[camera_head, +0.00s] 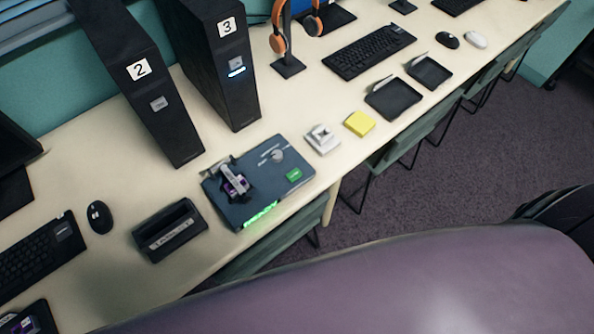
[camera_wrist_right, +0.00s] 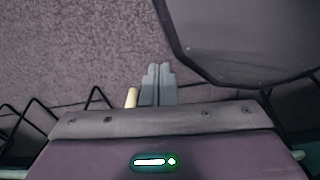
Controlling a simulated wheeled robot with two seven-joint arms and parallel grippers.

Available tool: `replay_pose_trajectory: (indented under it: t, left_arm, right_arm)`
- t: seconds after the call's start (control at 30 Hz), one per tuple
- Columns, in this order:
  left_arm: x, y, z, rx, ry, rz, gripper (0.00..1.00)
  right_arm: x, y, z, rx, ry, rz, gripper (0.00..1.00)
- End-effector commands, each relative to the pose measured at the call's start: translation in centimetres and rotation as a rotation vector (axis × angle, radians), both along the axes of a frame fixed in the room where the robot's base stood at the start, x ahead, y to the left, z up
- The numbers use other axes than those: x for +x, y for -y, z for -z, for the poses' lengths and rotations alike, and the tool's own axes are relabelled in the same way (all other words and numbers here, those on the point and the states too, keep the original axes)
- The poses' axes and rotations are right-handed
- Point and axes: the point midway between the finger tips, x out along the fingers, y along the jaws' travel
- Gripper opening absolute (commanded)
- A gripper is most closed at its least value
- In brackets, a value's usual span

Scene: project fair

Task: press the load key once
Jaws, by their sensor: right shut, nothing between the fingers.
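A dark blue board (camera_head: 225,205) lies on the pale desk. It carries a small grey and purple arm-like mechanism (camera_head: 234,182), a round grey knob (camera_head: 277,156), a green key-like patch (camera_head: 294,175) and a glowing green strip (camera_head: 260,215) along its front edge. Any lettering is too small to read, so I cannot tell for certain which part is the load key. My right gripper (camera_wrist_right: 157,84) shows in the right wrist view, shut and empty, over the floor and away from the desk. My left gripper is out of view.
A white block (camera_head: 322,139) and a yellow pad (camera_head: 359,124) sit right of the board. A black holder (camera_head: 170,231) stands to its left. Black towers 2 (camera_head: 155,105) and 3 (camera_head: 225,85) stand behind. Chairs (camera_head: 405,143) are along the desk's front edge.

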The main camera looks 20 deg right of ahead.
Motion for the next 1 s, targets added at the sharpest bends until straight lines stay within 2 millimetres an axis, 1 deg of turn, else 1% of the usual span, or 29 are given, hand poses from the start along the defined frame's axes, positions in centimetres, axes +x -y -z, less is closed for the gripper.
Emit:
replay_pose_trajectory:
  t: [0.07, 0.17, 0.2, 0.27, 0.3, 0.37, 0.4, 0.47, 0.5, 0.53, 0.57, 0.6, 0.67, 0.7, 0.77, 0.8, 0.87, 0.9, 0.97, 1.0]
  left_arm:
    - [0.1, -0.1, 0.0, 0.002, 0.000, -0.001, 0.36]
    - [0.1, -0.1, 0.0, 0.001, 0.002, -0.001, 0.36]
    - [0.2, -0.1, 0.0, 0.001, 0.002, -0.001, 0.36]
    - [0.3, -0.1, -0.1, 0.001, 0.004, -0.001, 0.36]
    - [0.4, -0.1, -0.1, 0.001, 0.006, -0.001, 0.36]
    - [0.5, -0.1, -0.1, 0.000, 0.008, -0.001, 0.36]
    - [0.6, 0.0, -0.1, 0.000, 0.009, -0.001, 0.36]
    - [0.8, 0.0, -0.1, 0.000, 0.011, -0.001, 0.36]
    - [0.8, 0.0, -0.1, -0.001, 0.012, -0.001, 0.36]
    - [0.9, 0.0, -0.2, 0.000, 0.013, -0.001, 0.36]
    - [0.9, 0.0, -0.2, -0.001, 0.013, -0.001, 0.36]
    - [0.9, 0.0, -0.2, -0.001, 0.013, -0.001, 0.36]
    - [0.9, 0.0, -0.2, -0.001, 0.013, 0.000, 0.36]
    - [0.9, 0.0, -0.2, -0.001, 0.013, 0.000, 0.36]
    - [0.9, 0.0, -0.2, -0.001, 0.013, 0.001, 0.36]
    - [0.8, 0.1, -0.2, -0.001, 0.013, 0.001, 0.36]
    - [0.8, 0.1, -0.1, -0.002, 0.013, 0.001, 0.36]
    - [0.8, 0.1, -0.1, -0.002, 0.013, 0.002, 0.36]
    - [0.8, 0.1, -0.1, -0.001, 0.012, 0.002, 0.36]
    - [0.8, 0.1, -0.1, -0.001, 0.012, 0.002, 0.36]
  right_arm:
    - [1.4, -0.2, -0.5, 0.002, 0.011, 0.002, 0.00]
    - [4.6, -0.9, -2.1, 0.005, 0.028, 0.006, 0.00]
    - [6.4, -1.2, -3.1, 0.007, 0.038, 0.008, 0.00]
    - [9.2, -1.8, -5.1, 0.009, 0.051, 0.010, 0.00]
    - [11.1, -2.1, -6.8, 0.010, 0.060, 0.013, 0.00]
    - [13.9, -2.6, -9.7, 0.012, 0.075, 0.016, 0.00]
    - [15.5, -2.9, -11.9, 0.013, 0.085, 0.019, 0.00]
    - [17.7, -3.2, -15.3, 0.015, 0.099, 0.023, 0.00]
    - [19.1, -3.4, -17.7, 0.016, 0.110, 0.025, 0.00]
    - [19.9, -3.5, -19.7, 0.017, 0.117, 0.027, 0.00]
    - [20.6, -3.6, -21.6, 0.018, 0.125, 0.028, 0.00]
    - [21.5, -3.7, -24.2, 0.019, 0.135, 0.030, 0.00]
    - [22.3, -3.8, -27.8, 0.020, 0.148, 0.032, 0.00]
    - [22.7, -3.9, -30.1, 0.021, 0.157, 0.034, 0.00]
    - [23.2, -3.9, -33.2, 0.021, 0.174, 0.035, 0.00]
    - [23.5, -3.9, -35.1, 0.021, 0.187, 0.036, 0.00]
    - [24.0, -3.9, -37.8, 0.021, 0.217, 0.036, 0.00]
    - [24.5, -4.0, -39.5, 0.023, 0.242, 0.034, 0.00]
    - [25.4, -4.2, -41.9, 0.025, 0.295, 0.032, 0.00]
    - [26.3, -4.4, -43.3, 0.029, 0.338, 0.028, 0.00]
